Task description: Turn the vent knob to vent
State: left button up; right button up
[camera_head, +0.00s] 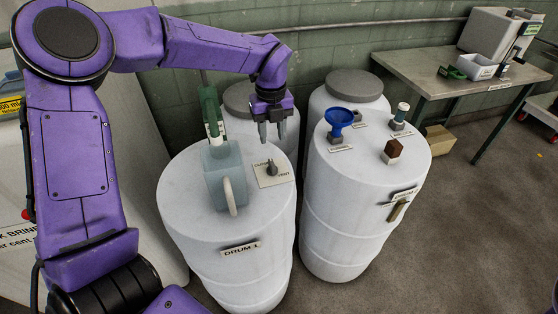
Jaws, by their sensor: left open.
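The vent knob (271,168) is a small dark knob on a pale label plate (275,175) on top of the white drum marked DRUM 1 (180,190). The plate carries lettering on both sides of the knob, partly too small to read. My left gripper (272,136) hangs above and just behind the knob, pointing down. Its fingers are apart and hold nothing. It appears not to touch the knob. My right gripper is not in the view.
A grey-green jug (222,168) with a pale handle and a green-handled tool (212,110) stand left of the knob. A bench (430,68) stands at the back right.

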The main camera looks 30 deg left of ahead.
aim_at(272, 163)
pick_arm(q)
notch_tip(272, 163, down, 9)
jog(key=shift+s+p, duration=0.1)
jog(key=shift+p, duration=0.75)
jog(key=shift+f, duration=0.7)
jog(key=shift+c, duration=0.3)
grip_shut()
